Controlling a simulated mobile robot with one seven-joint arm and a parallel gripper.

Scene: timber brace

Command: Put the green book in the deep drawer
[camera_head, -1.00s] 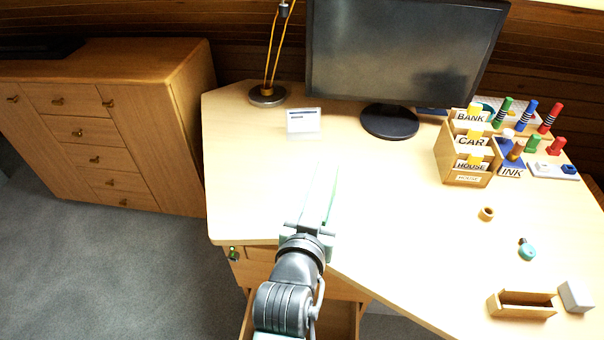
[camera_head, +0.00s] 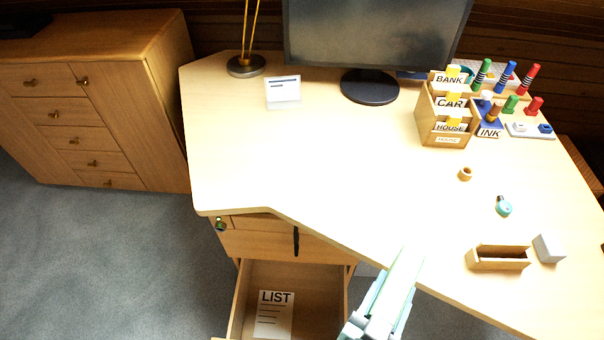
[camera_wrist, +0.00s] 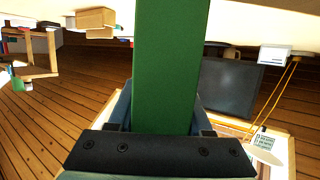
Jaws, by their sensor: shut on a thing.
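My gripper (camera_head: 385,300) is shut on the green book (camera_head: 407,268), which looks pale and thin in the head view, near the desk's front edge. In the wrist view the green book (camera_wrist: 170,65) stands out from between the jaws as a long green slab. The deep drawer (camera_head: 240,302) is pulled open below the desk, left of my gripper. A white sheet marked LIST (camera_head: 274,314) lies in it. The drawer's near part is cut off by the picture's bottom edge.
The desk (camera_head: 330,160) has a clear middle. A monitor (camera_head: 375,35), a card holder (camera_head: 283,92), and a file box (camera_head: 445,115) stand at the back. A small wooden tray (camera_head: 498,258) and a grey-white block (camera_head: 548,248) lie at the right. Drawer fronts (camera_head: 270,243) sit above the open drawer.

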